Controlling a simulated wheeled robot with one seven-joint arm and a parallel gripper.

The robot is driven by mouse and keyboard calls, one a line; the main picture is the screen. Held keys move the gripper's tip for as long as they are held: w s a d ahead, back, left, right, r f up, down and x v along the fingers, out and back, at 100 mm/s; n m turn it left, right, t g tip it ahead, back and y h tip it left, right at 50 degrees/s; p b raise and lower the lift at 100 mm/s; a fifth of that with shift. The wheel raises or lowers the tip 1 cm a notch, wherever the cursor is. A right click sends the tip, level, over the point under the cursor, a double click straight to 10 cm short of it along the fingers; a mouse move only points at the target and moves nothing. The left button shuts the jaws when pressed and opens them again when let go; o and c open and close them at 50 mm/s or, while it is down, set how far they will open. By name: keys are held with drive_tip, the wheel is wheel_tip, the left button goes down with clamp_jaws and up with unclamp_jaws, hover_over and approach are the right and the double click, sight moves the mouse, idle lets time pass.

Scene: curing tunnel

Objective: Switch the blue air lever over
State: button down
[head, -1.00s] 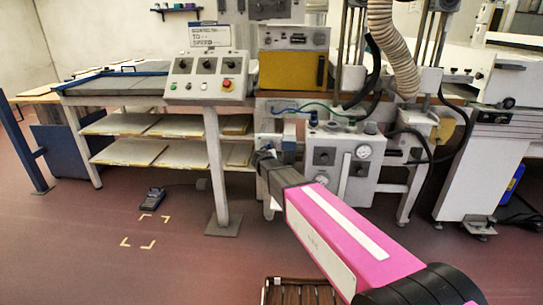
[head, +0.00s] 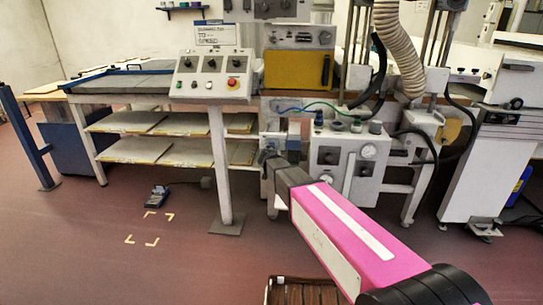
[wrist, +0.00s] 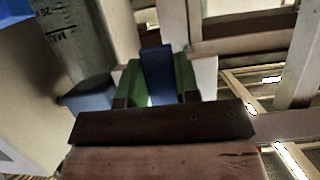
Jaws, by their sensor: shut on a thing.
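The blue air lever (wrist: 157,72) shows in the wrist view as a flat blue bar standing up between the two fingers of my gripper (wrist: 157,92). The fingers have green inner pads, one on each side of the bar, and are shut on it. In the head view my gripper (head: 268,158) is at the left side of the grey air unit (head: 342,152) under the machine. There the lever is hidden by the gripper and arm. I cannot tell which end of its travel the lever is at.
In the wrist view a grey cylinder with markings (wrist: 72,40) stands close on the left, with a pale panel beyond. In the head view the control console's post (head: 221,165) stands left of my gripper. Open floor (head: 100,240) lies to the left.

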drive_tip(key=c, duration=0.8)
unclamp_jaws()
drive_tip(key=shift+c, duration=0.2)
drive_tip(key=v, duration=1.1)
drive_tip(key=s+d+f+m+g+h, duration=0.1)
drive_tip(key=s+d+f+g, duration=0.15)
drive_tip(key=d, duration=0.35)
drive_tip(key=s+d+f+g+h, duration=0.1)
drive_tip(key=d+f+h, duration=0.15)
drive_tip(key=d, duration=0.35)
drive_tip(key=s+d+f+g+y, duration=0.1)
drive_tip(key=s+d+f+g, duration=0.2)
drive_tip(key=s+d, duration=0.2)
drive_tip(key=s+d+f+n+g+y, duration=0.1)
drive_tip(key=s+d+f+g, duration=0.2)
drive_tip(key=s, duration=0.5)
drive_tip(key=s+d+f+g+y, duration=0.2)
drive_tip(key=s+d+f+g, duration=0.2)
drive_tip(key=s+d, duration=0.3)
drive_tip(key=shift+s+d+f, duration=0.15)
drive_tip(key=shift+d+f, duration=0.25)
